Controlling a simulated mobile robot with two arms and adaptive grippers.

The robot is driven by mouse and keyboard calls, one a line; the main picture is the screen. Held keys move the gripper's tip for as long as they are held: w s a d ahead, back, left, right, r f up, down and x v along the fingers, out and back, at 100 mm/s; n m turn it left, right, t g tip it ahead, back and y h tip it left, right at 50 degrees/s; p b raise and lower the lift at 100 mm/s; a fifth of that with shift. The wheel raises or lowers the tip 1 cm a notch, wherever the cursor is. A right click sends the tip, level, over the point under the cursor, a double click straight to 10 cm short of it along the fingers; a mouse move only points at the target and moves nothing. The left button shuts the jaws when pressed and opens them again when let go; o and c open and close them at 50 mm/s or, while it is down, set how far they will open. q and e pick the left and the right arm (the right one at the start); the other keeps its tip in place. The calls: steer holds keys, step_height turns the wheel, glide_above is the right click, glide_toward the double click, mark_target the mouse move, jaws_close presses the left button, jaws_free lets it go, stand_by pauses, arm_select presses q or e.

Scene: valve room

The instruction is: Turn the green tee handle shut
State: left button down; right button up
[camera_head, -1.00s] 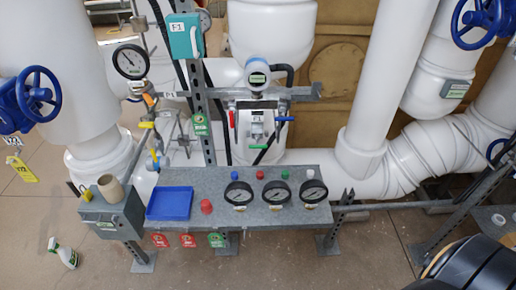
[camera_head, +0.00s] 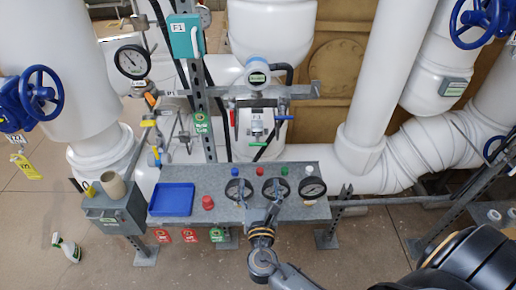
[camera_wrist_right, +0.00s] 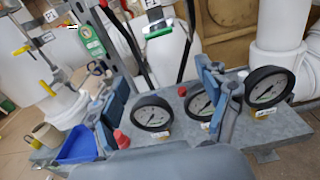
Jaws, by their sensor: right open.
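The green tee handle (camera_head: 258,144) sits at the bottom of the small valve manifold (camera_head: 257,127), below the round transmitter. A red handle (camera_head: 232,118) is on the manifold's left and a blue handle (camera_head: 285,118) on its right. My right gripper (camera_head: 260,188) is open and empty over the grey bench, in front of the gauges and apart from the green handle. In the right wrist view its two fingers (camera_wrist_right: 162,75) stand wide apart, with gauges seen between and beside them. My left gripper is not in view.
The grey bench (camera_head: 222,177) carries a blue tray (camera_head: 171,200), a red cap (camera_head: 208,202), several small coloured knobs and three gauges, one being the right gauge (camera_head: 312,187). A steel post (camera_head: 207,110) stands left of the manifold. White pipes rise on both sides.

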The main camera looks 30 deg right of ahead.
mark_target(258, 146)
steer(key=x, duration=0.4)
steer(key=p+x, duration=0.1)
steer(key=x, duration=0.3)
steer(key=r+p+x, duration=0.1)
steer(key=x, duration=0.3)
steer(key=shift+w+d, duration=0.15)
steer(key=shift+w+d+p, duration=0.3)
steer(key=shift+w, duration=0.35)
steer(key=shift+c, duration=0.2)
steer(key=c, duration=1.1)
